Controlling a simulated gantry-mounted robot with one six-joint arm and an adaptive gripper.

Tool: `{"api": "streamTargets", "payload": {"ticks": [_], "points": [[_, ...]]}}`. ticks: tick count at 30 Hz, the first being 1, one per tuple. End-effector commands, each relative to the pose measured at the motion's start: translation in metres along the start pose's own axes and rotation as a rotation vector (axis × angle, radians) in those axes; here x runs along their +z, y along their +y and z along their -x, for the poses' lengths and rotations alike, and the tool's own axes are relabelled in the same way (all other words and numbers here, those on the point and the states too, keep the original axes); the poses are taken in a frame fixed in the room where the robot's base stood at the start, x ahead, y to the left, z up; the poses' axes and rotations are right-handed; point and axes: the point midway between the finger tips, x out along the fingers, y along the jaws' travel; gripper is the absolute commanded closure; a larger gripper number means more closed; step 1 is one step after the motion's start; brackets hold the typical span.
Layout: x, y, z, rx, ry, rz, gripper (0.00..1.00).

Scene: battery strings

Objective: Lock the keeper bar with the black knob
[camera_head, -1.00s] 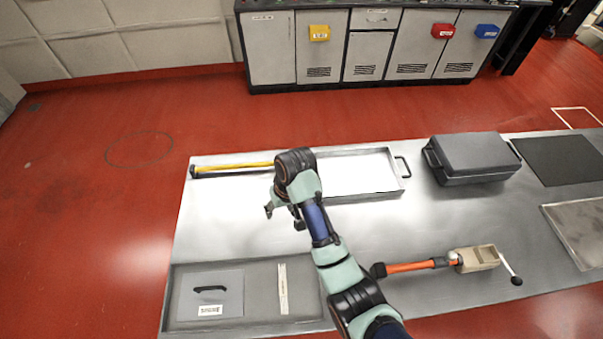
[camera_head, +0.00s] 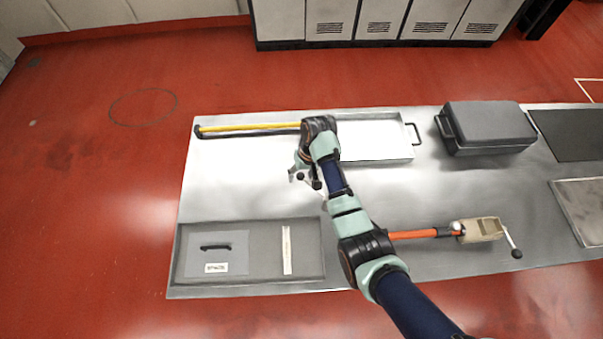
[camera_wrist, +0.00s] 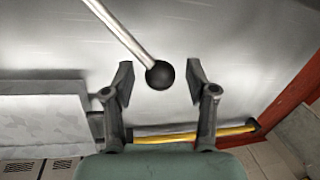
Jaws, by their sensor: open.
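The black knob (camera_wrist: 160,75) is a ball on the end of a slim metal rod (camera_wrist: 118,30), which enters from the top of the wrist view. My gripper (camera_wrist: 159,69) is open, with one finger on each side of the knob. Gaps show between the knob and both fingers. In the head view, the knob (camera_head: 300,177) is small beside my gripper (camera_head: 305,179), and my arm hides most of the rod. I cannot tell which part is the keeper bar, or whether it is locked.
A yellow bar (camera_head: 250,128) and a white tray (camera_head: 375,150) lie along the back. A dark case (camera_head: 488,128) stands right. A beige crank device (camera_head: 480,230) with an orange shaft lies front right. A grey recessed tray (camera_head: 262,280) sits front left. The table's middle left is clear.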

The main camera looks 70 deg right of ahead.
Motion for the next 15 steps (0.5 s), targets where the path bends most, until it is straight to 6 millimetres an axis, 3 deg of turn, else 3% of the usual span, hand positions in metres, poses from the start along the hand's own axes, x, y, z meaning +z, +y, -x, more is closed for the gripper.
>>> {"api": "streamTargets", "payload": {"ticks": [3, 13, 15], "points": [[0.0000, -0.0001, 0.0003, 0.000, 0.000, 0.000, 0.45], [-0.0001, -0.0001, 0.0006, 0.000, 0.000, 0.000, 1.00], [-0.0001, -0.0001, 0.0007, 0.000, 0.001, 0.000, 1.00]]}}
